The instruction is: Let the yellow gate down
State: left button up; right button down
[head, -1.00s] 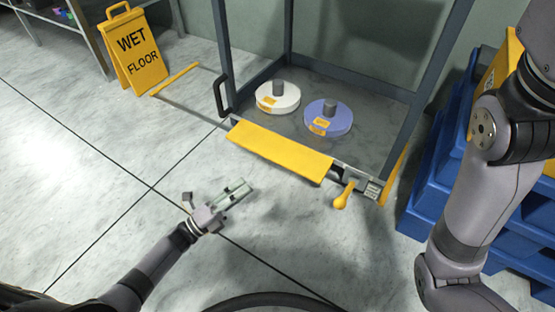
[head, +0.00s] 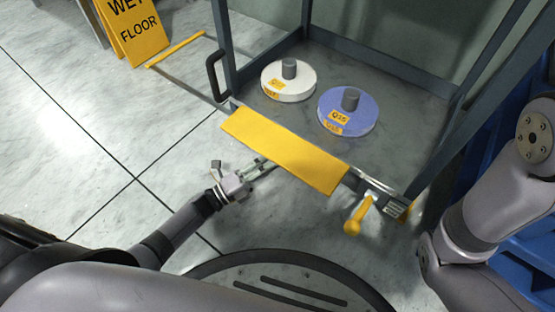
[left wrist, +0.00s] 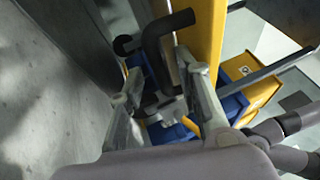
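The yellow gate (head: 285,150) is a flat panel along the front edge of the grey framed cart (head: 395,90). I cannot tell its exact tilt. A yellow-handled latch (head: 357,215) sits at its right end. My left gripper (head: 262,168) is low in front of the gate, its tips close to the gate's lower edge; contact is unclear. In the left wrist view its two fingers (left wrist: 165,95) stand apart, with a black bent handle (left wrist: 168,35) and a yellow strip (left wrist: 208,30) beyond them. My right gripper is out of view.
A white reel (head: 288,85) and a purple reel (head: 345,113) stand inside the cart. A black handle (head: 212,75) is on its left post. A wet floor sign (head: 135,30) stands at upper left. Blue pallets (head: 525,240) are at right. The floor at left is clear.

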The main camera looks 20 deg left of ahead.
pick_arm(q)
jog(key=shift+x, duration=1.3)
jog(key=shift+c, duration=0.6)
grip_shut()
